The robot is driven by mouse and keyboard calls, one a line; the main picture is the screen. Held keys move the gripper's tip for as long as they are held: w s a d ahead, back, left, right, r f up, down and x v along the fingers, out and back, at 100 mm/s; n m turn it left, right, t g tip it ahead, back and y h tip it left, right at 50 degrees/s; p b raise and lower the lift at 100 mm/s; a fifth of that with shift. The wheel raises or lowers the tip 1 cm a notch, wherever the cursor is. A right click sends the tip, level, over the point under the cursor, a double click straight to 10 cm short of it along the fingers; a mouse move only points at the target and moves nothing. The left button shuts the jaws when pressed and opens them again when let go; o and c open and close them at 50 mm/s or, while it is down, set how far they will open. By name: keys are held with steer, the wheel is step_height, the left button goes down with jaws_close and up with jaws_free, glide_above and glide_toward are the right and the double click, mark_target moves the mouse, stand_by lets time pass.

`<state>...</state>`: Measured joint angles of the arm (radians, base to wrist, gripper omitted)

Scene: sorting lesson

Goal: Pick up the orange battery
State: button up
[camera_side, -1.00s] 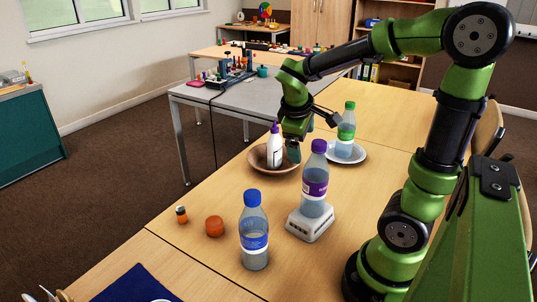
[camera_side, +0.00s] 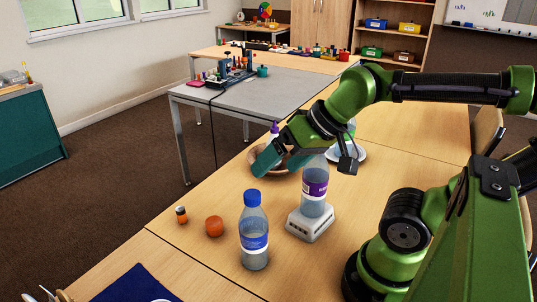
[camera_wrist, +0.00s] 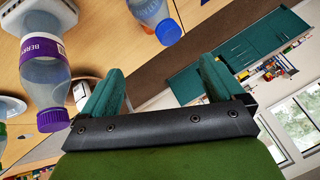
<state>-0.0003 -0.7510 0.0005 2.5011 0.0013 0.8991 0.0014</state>
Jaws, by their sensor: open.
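The orange battery (camera_side: 181,214), a small upright cylinder with a dark band, stands on the wooden table near its left edge in the side view. My gripper (camera_side: 268,165) is well above and to the right of it, over the far part of the table, tilted with its teal fingers pointing down and left. The fingers are apart and nothing is between them; they also show in the wrist view (camera_wrist: 160,85). I cannot make out the battery in the wrist view.
An orange ball-like fruit (camera_side: 214,226) sits just right of the battery. A blue-capped bottle (camera_side: 254,235) stands nearer the camera; a purple-labelled bottle (camera_side: 314,186) stands on a white block (camera_side: 310,226). A brown bowl (camera_side: 254,154) with a white bottle (camera_side: 274,131) and a plate (camera_side: 361,154) are behind.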

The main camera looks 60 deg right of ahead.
steer(key=c, duration=0.7)
